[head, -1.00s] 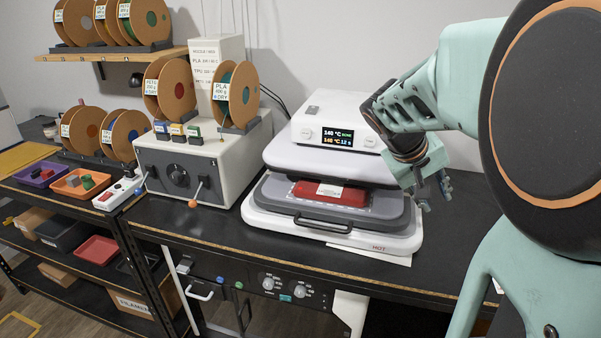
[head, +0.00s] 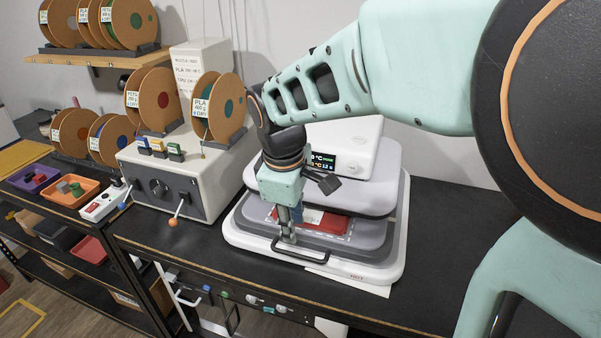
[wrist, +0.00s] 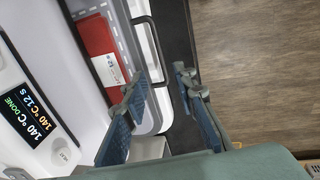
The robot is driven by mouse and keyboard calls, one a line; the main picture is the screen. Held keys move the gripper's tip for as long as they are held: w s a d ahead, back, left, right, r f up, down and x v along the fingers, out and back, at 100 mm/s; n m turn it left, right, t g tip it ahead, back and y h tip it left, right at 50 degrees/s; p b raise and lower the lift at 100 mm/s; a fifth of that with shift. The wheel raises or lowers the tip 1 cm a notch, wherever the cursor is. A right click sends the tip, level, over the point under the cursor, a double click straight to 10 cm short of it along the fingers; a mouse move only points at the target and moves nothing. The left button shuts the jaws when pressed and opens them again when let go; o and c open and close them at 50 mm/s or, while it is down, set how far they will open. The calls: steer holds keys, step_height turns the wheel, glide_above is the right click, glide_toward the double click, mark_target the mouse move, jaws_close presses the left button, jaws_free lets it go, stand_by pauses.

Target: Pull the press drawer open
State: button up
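The heat press (head: 345,135) is white with a lit display reading DONE. Its grey lower drawer (head: 335,243) shows below the raised upper plate, with a red folded piece (head: 300,220) with a white label on it. The black loop handle (head: 300,257) is at the drawer's front. My gripper (head: 290,238) is low over the drawer front, just behind or above the handle. The handle (wrist: 158,55) passes close to the left finger; contact cannot be told.
A white box with a lever (head: 180,180) and filament spools (head: 218,105) stands left of the press. A small red-buttoned switch box (head: 100,205) and trays are further left. The black bench (head: 430,240) is clear right of the press. Its front edge runs close before the drawer.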

mark_target(297, 254)
steer(key=f, duration=0.3)
steer(key=w+f, duration=0.1)
steer(key=f, duration=0.6)
steer(key=shift+w+d, duration=0.3)
steer(key=shift+d, duration=0.05)
steer(key=shift+c, duration=0.6)
jaws_close()
